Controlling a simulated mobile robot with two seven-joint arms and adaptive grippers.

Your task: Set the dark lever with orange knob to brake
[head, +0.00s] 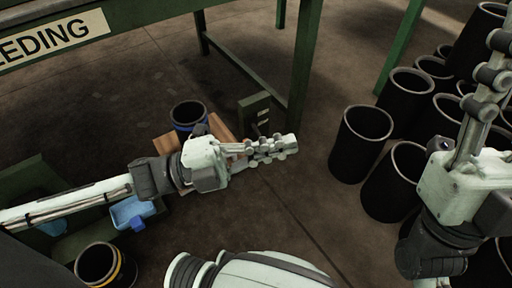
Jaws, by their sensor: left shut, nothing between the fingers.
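I cannot make out the dark lever or its orange knob. A small dark green upright panel (255,113) with pale slot-like marks stands on the floor beside the green table leg. It could be the lever's housing, but I cannot tell. My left gripper (288,147) reaches in from the left and is shut and empty. Its fingers point right, just below the panel in the picture, and may hide part of it. My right gripper (498,50) is at the right edge, pointing up, partly cut off. I cannot tell how far its fingers are apart.
Black sleeves (361,143) crowd the right side. A blue-banded sleeve (188,111) stands by a wooden board (222,127) behind my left gripper. A yellow-banded sleeve (99,262) and a blue bin (128,213) are lower left. A green table frame (303,65) stands behind. Centre floor is clear.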

